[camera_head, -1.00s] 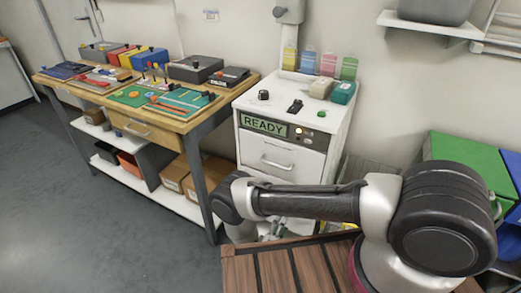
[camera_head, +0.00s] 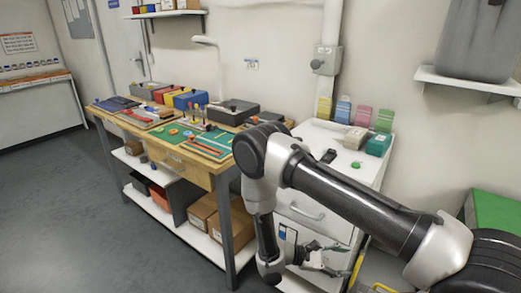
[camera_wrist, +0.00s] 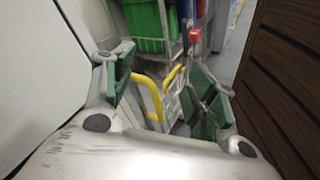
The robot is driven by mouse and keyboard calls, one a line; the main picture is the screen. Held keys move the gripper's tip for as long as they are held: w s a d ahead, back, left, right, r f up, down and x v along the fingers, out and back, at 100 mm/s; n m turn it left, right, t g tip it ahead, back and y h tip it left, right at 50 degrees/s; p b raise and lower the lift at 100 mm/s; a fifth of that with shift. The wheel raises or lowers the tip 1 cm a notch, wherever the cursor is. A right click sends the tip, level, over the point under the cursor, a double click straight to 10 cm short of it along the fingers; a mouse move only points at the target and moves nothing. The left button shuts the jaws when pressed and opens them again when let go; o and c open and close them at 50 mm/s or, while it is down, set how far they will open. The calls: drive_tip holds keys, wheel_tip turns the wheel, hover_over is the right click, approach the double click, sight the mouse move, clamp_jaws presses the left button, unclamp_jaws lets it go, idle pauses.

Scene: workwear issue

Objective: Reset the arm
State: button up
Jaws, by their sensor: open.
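My gripper (camera_head: 328,260) hangs low in front of the white cabinet (camera_head: 305,212) in the head view, partly overlapping the cabinet's front. In the wrist view its two fingers with dark green pads stand wide apart (camera_wrist: 163,85), with nothing between them in its grasp. Beyond them show a yellow rail (camera_wrist: 147,95) and a green bin (camera_wrist: 148,25). My arm reaches in from the lower right, bends at a raised elbow and drops to the wrist.
A wooden workbench (camera_head: 172,160) with boards, tools and boxes stands left of the cabinet. A wall shelf (camera_head: 470,82) is at the upper right. A brown slatted surface (camera_wrist: 280,75) lies close on the right in the wrist view. Grey floor is clear at left.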

drive_tip(key=s+d+r+m+g+y, duration=0.1)
drive_tip(key=r+m+y, duration=0.15)
drive_tip(key=r, duration=0.55)
drive_tip(key=s+r+m+g+y, duration=0.15)
drive_tip(key=r+y, duration=0.25)
drive_tip(key=r, duration=0.5)
drive_tip(key=s+d+r+m+g+y, duration=0.15)
drive_tip(key=r+y, duration=0.25)
drive_tip(key=r, duration=0.4)
drive_tip(key=s+d+r+m+t+y, duration=0.1)
drive_tip(key=s+d+r+m+t, duration=0.1)
drive_tip(key=r, duration=0.5)
drive_tip(key=s+d+r+m+t+y, duration=0.2)
drive_tip(key=s+d+r+t, duration=0.1)
drive_tip(key=r, duration=0.4)
drive_tip(key=s+d+r+m+t+y, duration=0.2)
drive_tip(key=s+r+m+t, duration=0.1)
drive_tip(key=r, duration=0.4)
drive_tip(key=shift+s+d+t, duration=0.25)
drive_tip(key=shift+s+t, duration=0.25)
drive_tip(key=shift+s, duration=0.65)
drive_tip(key=shift+r, duration=0.1)
idle(2.1)
